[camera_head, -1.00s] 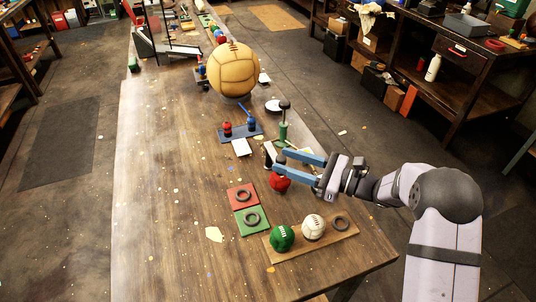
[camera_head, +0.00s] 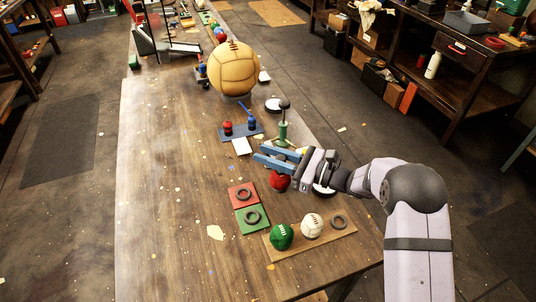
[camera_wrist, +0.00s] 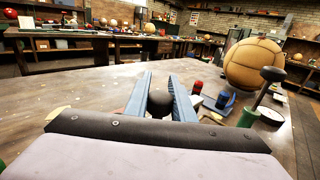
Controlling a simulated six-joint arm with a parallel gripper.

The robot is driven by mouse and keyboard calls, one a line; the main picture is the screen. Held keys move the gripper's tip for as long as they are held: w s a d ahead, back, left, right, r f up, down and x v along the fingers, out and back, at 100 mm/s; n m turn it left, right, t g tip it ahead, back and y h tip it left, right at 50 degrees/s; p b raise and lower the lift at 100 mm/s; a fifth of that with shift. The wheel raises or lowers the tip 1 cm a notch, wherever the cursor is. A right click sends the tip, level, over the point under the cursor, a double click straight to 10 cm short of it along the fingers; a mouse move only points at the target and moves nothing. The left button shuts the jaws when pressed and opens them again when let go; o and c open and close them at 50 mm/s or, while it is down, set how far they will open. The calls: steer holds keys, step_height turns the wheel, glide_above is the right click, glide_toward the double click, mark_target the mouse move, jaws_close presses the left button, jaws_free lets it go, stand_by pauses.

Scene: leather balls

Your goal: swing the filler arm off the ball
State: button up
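My gripper (camera_head: 257,152) has two blue fingers and is over the table's right side, above and behind a red ball (camera_head: 279,182). In the wrist view the fingers (camera_wrist: 160,78) stand close on either side of a round black knob (camera_wrist: 160,103) and appear to touch it. The knob seems to be the filler arm's end; the rest of that arm is hidden by my gripper. A large tan leather ball (camera_head: 234,70) sits farther back on a low stand, apart from my gripper. It also shows in the wrist view (camera_wrist: 254,64).
A green post with a black-topped handle (camera_head: 283,120) stands just beyond my fingers. A blue rack (camera_head: 241,132) holds red and blue pieces. Green and white balls (camera_head: 282,237) lie on a board at the front. The table's left side is clear.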

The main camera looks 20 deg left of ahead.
jaws_close()
